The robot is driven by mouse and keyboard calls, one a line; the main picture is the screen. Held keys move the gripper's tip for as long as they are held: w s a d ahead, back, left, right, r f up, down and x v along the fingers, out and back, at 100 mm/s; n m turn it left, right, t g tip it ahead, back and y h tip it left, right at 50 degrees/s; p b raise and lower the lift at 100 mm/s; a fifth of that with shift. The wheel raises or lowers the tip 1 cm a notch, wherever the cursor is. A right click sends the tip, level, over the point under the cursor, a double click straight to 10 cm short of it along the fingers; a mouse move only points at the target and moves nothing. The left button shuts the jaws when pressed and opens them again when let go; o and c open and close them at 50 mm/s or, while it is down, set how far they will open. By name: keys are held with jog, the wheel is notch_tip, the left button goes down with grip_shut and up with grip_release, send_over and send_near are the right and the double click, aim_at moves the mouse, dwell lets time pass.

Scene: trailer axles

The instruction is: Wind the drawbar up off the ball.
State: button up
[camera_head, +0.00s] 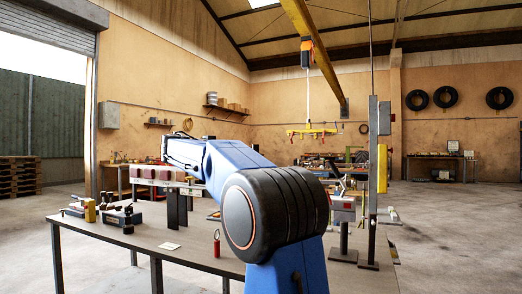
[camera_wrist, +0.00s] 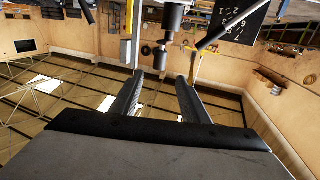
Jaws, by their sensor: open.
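My gripper (camera_wrist: 160,75) is open in the wrist view, its two dark fingers apart with nothing between them. Beyond the fingertips hang a dark cylinder (camera_wrist: 173,16) and a smaller dark one (camera_wrist: 162,52); I cannot tell what they belong to. In the head view my blue arm crosses the middle and its far end points left, above the bench. A grey-and-red fitting (camera_head: 343,212) on a dark stand is at the bench's right end, beside a tall grey post (camera_head: 373,170). I cannot clearly identify the drawbar or the ball; my arm hides part of the bench.
The bench (camera_head: 130,240) carries a dark clamp-like tool (camera_head: 121,216), a yellow piece (camera_head: 90,211), a small red item (camera_head: 217,243) and a white card (camera_head: 170,246). A yellow lifting frame (camera_head: 312,131) hangs behind. Open floor lies at right.

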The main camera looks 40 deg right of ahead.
jog(key=d, duration=0.5)
jog(key=w+d, duration=0.1)
jog(key=d, duration=0.5)
jog(key=w+d, duration=0.1)
jog(key=d, duration=0.4)
jog(key=shift+w+d, duration=0.1)
jog(key=shift+d, duration=0.3)
jog(key=shift+c, duration=0.5)
grip_shut()
